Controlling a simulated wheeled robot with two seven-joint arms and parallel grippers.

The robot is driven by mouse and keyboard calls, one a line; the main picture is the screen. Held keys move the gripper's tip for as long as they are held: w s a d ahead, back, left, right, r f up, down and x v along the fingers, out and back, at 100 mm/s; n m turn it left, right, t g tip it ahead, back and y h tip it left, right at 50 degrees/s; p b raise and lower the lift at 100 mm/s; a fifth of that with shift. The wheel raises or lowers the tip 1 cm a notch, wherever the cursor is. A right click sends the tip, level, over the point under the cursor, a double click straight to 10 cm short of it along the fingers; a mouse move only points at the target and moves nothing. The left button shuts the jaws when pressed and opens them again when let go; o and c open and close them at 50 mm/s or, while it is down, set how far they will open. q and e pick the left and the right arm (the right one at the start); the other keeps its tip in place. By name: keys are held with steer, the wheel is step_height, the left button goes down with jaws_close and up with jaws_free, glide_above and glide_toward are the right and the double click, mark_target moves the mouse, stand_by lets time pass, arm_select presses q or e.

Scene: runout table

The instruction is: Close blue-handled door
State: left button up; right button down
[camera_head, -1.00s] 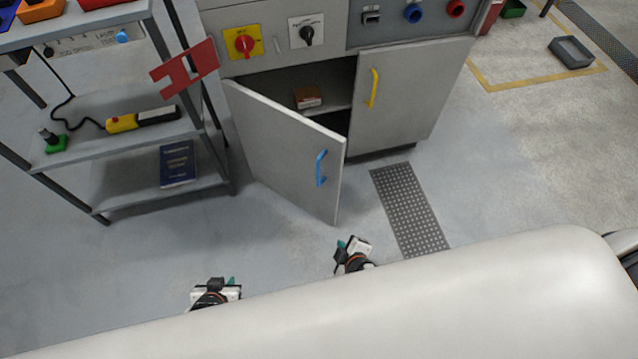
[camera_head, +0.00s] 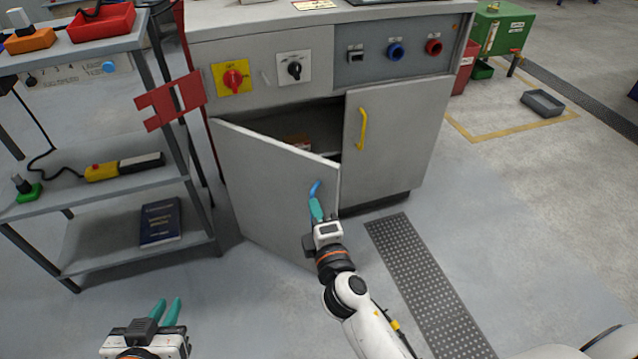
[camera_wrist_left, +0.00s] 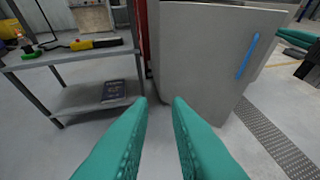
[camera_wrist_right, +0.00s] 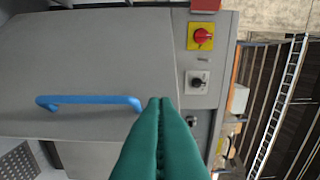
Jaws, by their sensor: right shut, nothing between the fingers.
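The grey blue-handled door (camera_head: 265,185) of the cabinet stands partly open in the head view. Its blue handle (camera_head: 314,188) is partly hidden behind my right gripper. My right gripper (camera_head: 317,209) is shut and empty in front of the door's free edge. In the right wrist view its closed teal fingertips (camera_wrist_right: 160,102) appear beside one end of the blue handle (camera_wrist_right: 90,101); I cannot tell if they touch. My left gripper (camera_head: 168,308) is open and empty, low at the left, away from the door. The left wrist view shows the blue handle (camera_wrist_left: 248,56) at upper right.
The neighbouring yellow-handled door (camera_head: 395,145) is shut. A brown box (camera_head: 297,143) shows inside the cabinet. A grey shelf rack (camera_head: 100,190) stands close at left, with a red bracket (camera_head: 170,100) between it and the cabinet. A floor grate (camera_head: 425,280) lies at front right.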

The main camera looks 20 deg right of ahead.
mark_target(315, 170)
steer(key=w, duration=0.5)
steer(key=shift+w+d, duration=0.25)
steer(key=shift+w, duration=0.05)
steer(key=shift+w+d, duration=0.65)
steer(key=shift+d, duration=0.2)
arm_select(q)
steer(key=shift+w+d+r+t, duration=0.15)
steer(key=shift+w+r+t, duration=0.25)
steer(key=shift+r, duration=0.1)
arm_select(e)
steer(key=shift+w+d, duration=0.4)
